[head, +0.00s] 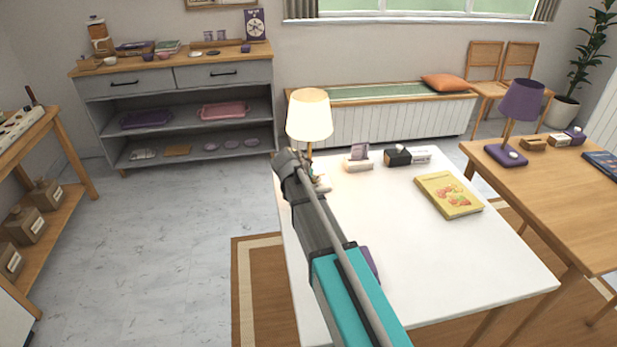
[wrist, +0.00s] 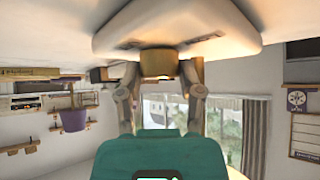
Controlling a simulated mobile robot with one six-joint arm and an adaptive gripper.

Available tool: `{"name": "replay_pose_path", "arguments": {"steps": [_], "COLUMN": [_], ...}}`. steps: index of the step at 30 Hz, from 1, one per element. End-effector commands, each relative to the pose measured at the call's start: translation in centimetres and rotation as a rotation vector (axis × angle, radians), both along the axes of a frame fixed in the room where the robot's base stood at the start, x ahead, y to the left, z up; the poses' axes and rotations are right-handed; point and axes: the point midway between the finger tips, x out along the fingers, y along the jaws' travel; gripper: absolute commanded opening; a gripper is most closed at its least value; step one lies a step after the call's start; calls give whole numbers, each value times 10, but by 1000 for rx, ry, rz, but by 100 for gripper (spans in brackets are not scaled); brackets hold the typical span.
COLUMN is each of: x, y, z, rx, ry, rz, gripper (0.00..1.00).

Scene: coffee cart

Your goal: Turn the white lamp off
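The white table (head: 430,260) also holds a yellow book (head: 448,195), a card holder (head: 359,160) and a small dark box (head: 398,156). A purple lamp (head: 521,100) stands on the wooden table (head: 560,195) at right. The white table's middle is clear.

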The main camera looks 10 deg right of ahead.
Motion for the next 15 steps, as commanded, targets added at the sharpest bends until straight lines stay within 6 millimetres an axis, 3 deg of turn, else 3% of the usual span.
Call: {"name": "replay_pose_path", "arguments": {"steps": [1,5,6,9,15], "x": [0,0,2,1,3], "y": [0,0,22,7,1], "z": [0,0,0,0,0], "rx": [0,0,0,3,0], "ry": [0,0,0,-1,-5], "rz": [0,0,7,3,4], "gripper": [28,4,0,0,0]}}
